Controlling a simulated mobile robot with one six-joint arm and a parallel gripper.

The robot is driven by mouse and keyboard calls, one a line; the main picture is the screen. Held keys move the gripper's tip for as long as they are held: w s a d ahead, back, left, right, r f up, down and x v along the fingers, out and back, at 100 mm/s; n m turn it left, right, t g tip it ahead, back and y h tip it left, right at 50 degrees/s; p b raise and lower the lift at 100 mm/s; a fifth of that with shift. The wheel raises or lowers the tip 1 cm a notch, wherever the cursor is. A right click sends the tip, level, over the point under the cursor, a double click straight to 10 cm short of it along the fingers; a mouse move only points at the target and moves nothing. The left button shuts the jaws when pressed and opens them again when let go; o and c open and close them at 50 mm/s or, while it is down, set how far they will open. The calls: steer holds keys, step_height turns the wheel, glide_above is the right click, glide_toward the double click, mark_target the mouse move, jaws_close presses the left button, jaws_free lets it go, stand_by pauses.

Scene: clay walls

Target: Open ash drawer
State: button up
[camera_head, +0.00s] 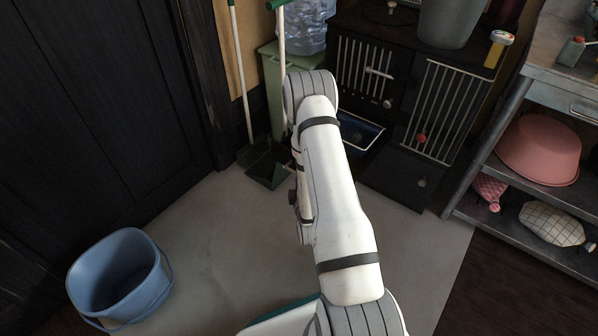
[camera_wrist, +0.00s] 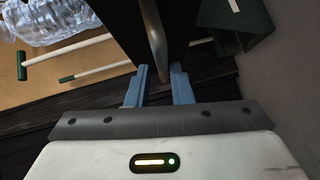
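The ash drawer (camera_head: 362,134) is low on the left of the black stove (camera_head: 385,60), partly behind my arm in the head view. It stands out from the stove, and its dark bluish inside and pale rim show. In the wrist view, the dark drawer front (camera_wrist: 133,25) carries a metal bar handle (camera_wrist: 156,42). My gripper (camera_wrist: 160,72) has its two blue fingers on either side of the handle's near end, close against it, and appears shut on it. The head view hides my gripper behind the arm.
A green bin (camera_head: 272,75), a broom stick (camera_head: 240,75) and a green dustpan (camera_head: 268,165) stand left of the stove. A blue bucket (camera_head: 120,278) is on the floor at left. A metal shelf (camera_head: 545,190) stands at right. The pale floor (camera_head: 215,235) between is clear.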

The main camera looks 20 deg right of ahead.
steer(key=p+v, duration=0.1)
steer(key=v, duration=0.3)
steer(key=shift+s+a+r, duration=0.15)
steer(key=shift+s, duration=0.25)
steer(key=w+a+r+m+g+y+p, duration=0.1)
steer(key=r+m+g+p, duration=0.1)
steer(key=r+p, duration=0.6)
steer(key=w+a+r+m+g+y+p, duration=0.15)
steer(key=r+p, duration=0.25)
steer(key=r, duration=0.9)
steer(key=w+a+r+m+g+p, duration=0.25)
steer(key=r+p, duration=0.25)
steer(key=r, duration=0.5)
steer(key=s+a+r+m+g+p, duration=0.2)
steer(key=s+r+p, duration=0.7)
steer(key=r, duration=0.8)
steer(key=s+a+r+m+g+y+p, duration=0.1)
steer(key=s+a+r+m+g+p, duration=0.1)
steer(key=s+r+m+g+p, duration=0.3)
steer(key=s+r+p, duration=0.4)
steer(key=s+r, duration=0.7)
steer(key=r, duration=0.1)
steer(key=shift+s+a+m, duration=0.2)
steer(key=shift+a+m, duration=0.1)
steer(key=shift+a, duration=0.1)
